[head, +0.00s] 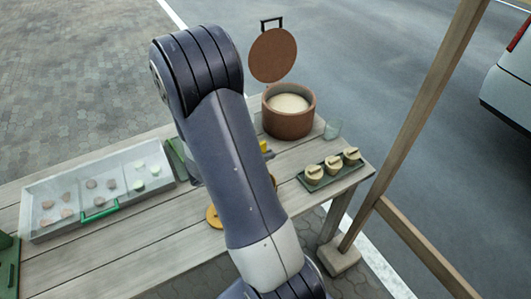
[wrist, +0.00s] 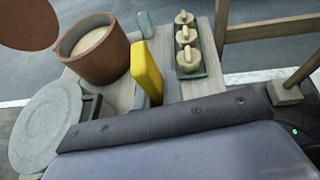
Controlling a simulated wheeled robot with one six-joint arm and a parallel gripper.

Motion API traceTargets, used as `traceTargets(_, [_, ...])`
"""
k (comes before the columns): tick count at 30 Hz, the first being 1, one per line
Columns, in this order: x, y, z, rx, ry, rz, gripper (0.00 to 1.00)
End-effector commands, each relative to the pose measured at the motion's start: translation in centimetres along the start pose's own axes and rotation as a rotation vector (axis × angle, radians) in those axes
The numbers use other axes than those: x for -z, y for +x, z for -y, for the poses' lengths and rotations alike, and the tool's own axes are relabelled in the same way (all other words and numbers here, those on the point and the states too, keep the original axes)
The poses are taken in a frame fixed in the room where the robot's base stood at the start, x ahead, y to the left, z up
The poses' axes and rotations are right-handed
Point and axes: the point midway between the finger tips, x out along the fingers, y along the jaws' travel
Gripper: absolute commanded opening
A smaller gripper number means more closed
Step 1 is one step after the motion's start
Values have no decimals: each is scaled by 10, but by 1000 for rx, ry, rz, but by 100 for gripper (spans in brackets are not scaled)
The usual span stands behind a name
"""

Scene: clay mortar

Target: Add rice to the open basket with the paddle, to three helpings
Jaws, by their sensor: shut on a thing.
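A brown round tub (head: 289,112) of pale rice (head: 288,102) stands at the back of the table, its lid (head: 273,55) raised; the tub also shows in the wrist view (wrist: 104,58). My gripper's dark body (wrist: 150,125) crosses the lower wrist view, shut on the paddle; its fingertips are not clear. My arm hides the gripper in the head view. A tan round piece (head: 213,216) peeks out behind my arm; I cannot tell whether it is the open basket.
Three small lidded pots (head: 333,165) stand on a dark tray (head: 345,176) at the right. A glass (head: 333,128) stands beside the tub. A pale tray (head: 75,180) with several small pieces lies at the left. A wooden post (head: 415,125) rises beyond the table's right end.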

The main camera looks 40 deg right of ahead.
Motion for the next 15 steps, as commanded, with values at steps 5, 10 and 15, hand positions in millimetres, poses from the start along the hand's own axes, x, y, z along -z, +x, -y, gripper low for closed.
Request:
traceTargets(5, [22,9,0,0,0,0,0])
traceTargets(10, [37,16,0,0,0,0,0])
traceTargets(15, [50,21,0,0,0,0,0])
